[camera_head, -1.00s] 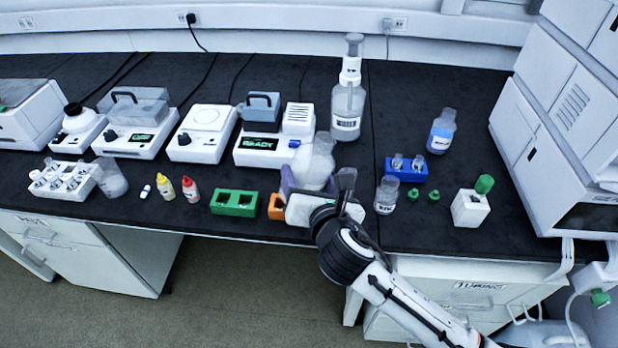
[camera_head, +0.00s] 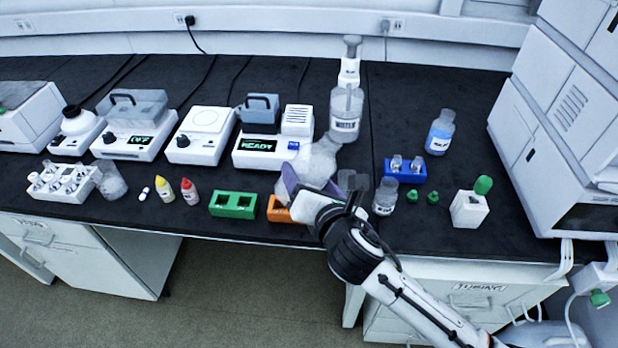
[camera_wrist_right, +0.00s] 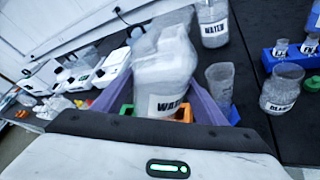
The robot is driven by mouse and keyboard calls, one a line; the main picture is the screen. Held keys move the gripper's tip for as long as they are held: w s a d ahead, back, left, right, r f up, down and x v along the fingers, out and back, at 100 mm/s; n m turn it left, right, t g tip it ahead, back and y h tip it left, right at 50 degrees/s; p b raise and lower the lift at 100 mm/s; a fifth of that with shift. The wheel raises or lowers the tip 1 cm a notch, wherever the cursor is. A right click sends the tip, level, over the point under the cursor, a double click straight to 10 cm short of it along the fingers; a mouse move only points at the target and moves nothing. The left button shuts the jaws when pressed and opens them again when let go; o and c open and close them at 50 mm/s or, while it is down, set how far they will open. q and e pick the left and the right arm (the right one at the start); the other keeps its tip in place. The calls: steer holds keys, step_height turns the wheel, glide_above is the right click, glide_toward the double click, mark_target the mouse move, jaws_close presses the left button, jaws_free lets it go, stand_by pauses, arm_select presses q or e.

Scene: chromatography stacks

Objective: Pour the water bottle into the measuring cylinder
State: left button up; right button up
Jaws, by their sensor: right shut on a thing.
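My right gripper (camera_head: 308,194) is shut on the clear water bottle (camera_head: 314,166) and holds it above the front of the bench, leaning to the right. In the right wrist view the bottle (camera_wrist_right: 165,75) sits between the purple fingers (camera_wrist_right: 160,112), its label partly cut off by the gripper. A clear, open vessel that looks like the measuring cylinder (camera_wrist_right: 220,82) stands just right of the bottle there. In the head view this cylinder (camera_head: 353,181) is partly hidden behind my gripper. The bottle's mouth is apart from it. My left gripper is out of view.
A labelled jar (camera_head: 385,196) stands close right of the cylinder. A blue rack (camera_head: 405,172) and a white block (camera_head: 469,209) are further right. Orange (camera_head: 279,209) and green (camera_head: 233,204) racks are at left. A tall pump bottle (camera_head: 346,112) stands behind.

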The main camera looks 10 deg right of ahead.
steer(key=shift+a+r+m+y, duration=0.1)
steer(key=shift+a+m+y, duration=0.2)
steer(key=shift+a+m, duration=0.1)
steer(key=shift+b, duration=0.3)
steer(key=shift+a+f, duration=0.1)
steer(key=shift+f, duration=0.2)
steer(key=shift+a+m+y, duration=0.1)
steer(key=shift+m+y, duration=0.2)
steer(key=shift+m, duration=0.1)
steer(key=shift+f+b, duration=0.15)
steer(key=shift+b, duration=0.25)
steer(key=shift+a+f+m+b, duration=0.1)
steer(key=shift+f+m+b, duration=0.2)
steer(key=shift+b, duration=0.05)
